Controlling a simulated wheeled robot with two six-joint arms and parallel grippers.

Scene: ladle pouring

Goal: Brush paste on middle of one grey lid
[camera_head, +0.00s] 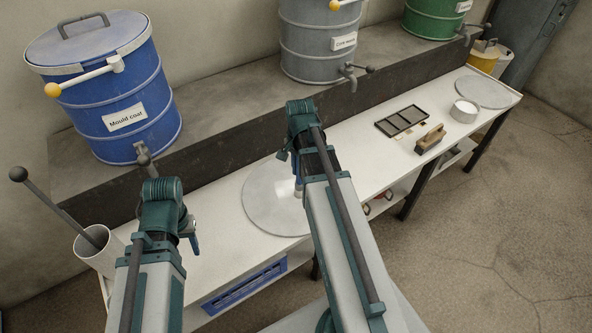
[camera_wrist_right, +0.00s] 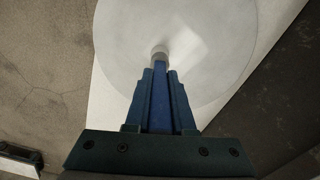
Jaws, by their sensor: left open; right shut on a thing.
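A round grey lid (camera_head: 262,212) lies flat on the white table below the blue drum, and it fills much of the right wrist view (camera_wrist_right: 215,75). My right gripper (camera_head: 298,190) is over this lid, shut on a brush whose pale round tip (camera_wrist_right: 160,52) shows past the blue fingers in the wrist view. The tip is over the lid; I cannot tell whether it touches. A paler patch (camera_wrist_right: 186,46) lies beside the tip; it could be paste or shine. A second grey lid (camera_head: 484,90) lies at the table's far right end. My left gripper (camera_head: 192,238) is open, left of the near lid.
A blue "Mould coat" drum (camera_head: 120,95), a grey drum (camera_head: 318,45) and a green drum (camera_head: 435,15) stand on the shelf behind. A white pot (camera_head: 464,111), a wooden-handled brush (camera_head: 430,139) and a dark tray (camera_head: 402,121) are on the right. A white cylinder (camera_head: 100,252) stands at left.

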